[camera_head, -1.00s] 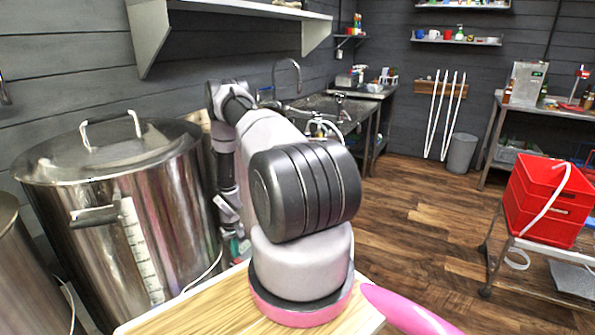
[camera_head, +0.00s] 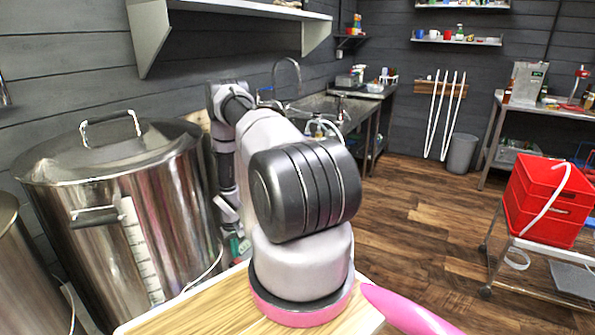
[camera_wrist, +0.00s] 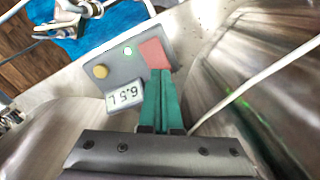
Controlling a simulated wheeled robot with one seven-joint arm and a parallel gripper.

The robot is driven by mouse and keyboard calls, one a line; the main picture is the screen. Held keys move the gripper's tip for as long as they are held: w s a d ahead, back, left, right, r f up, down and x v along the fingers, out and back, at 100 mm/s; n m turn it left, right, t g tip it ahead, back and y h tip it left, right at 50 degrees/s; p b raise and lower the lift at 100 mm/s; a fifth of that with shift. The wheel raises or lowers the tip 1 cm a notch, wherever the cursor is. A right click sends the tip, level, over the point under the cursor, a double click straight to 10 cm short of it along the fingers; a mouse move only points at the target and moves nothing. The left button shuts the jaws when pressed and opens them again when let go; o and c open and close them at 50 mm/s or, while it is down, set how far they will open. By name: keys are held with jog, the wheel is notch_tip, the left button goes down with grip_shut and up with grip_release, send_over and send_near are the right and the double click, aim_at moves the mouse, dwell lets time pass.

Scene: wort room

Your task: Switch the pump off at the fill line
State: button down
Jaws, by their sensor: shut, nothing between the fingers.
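The grey pump control box (camera_wrist: 123,73) shows in the wrist view with a yellow button (camera_wrist: 100,71), a lit green lamp (camera_wrist: 128,50), a red button (camera_wrist: 154,53) and a display (camera_wrist: 124,96) that seems to read 6.5 L, turned in the picture. My gripper (camera_wrist: 160,76) is shut and empty. Its green fingertips are at the lower edge of the red button; I cannot tell whether they touch it. A steel kettle (camera_head: 95,172) with a lid and a white level scale (camera_head: 143,255) stands left of my arm in the head view. The liquid level is not clear.
A white hose (camera_wrist: 262,75) runs beside the box in the wrist view. Metal fittings (camera_wrist: 72,14) lie over a blue cloth (camera_wrist: 105,32). In the head view, a sink (camera_head: 335,105) is behind my arm and red crates (camera_head: 545,200) stand on a cart at right. The floor between is clear.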

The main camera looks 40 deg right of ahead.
jog(key=shift+f, duration=0.15)
dwell(0.3)
jog(key=shift+f, duration=0.8)
jog(key=shift+r, duration=3.05)
